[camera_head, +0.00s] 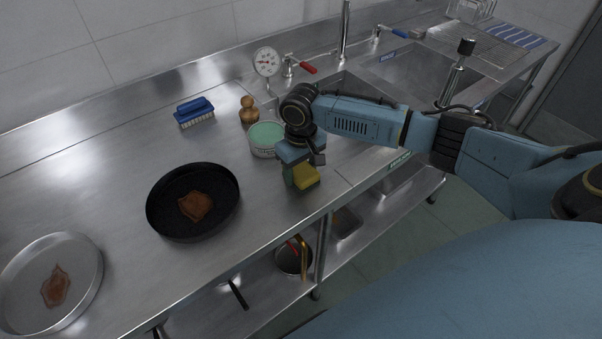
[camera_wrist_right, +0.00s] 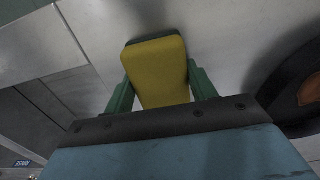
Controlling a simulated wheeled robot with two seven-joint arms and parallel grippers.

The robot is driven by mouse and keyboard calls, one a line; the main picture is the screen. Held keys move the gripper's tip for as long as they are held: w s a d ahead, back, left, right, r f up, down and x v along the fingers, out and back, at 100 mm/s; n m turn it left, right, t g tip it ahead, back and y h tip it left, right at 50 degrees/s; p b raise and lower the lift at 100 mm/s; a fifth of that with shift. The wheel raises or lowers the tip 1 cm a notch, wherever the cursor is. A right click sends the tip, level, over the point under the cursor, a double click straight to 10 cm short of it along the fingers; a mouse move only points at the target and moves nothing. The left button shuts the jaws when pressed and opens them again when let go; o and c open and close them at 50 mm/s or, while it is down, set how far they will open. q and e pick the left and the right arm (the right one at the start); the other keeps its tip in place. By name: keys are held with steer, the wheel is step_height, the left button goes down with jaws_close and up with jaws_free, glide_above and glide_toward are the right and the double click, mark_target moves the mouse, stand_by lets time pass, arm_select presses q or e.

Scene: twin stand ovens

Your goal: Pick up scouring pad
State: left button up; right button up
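The scouring pad is a small block, yellow with a green layer (camera_head: 305,177), near the front edge of the steel counter. My right gripper (camera_head: 302,168) is right over it, pointing down. In the right wrist view the yellow face of the pad (camera_wrist_right: 158,72) lies between the two green fingers of my right gripper (camera_wrist_right: 162,82), one on each side. Whether the fingers press on the pad is not clear. The pad looks to be at counter level; its underside is hidden. My left gripper is not in view.
A tub with a green top (camera_head: 266,137) stands just behind the pad. Further left are a wooden-handled thing (camera_head: 248,112), a blue brush (camera_head: 194,112), a black pan (camera_head: 160,217) and a steel pan (camera_head: 87,300). A sink (camera_head: 345,90) lies behind my right arm.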

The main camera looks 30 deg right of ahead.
mark_target(301, 169)
steer(key=c, duration=0.4)
steer(key=shift+o, duration=0.2)
step_height(301, 169, up, 10)
steer(key=shift+r+p, duration=0.1)
steer(key=shift+p, duration=0.35)
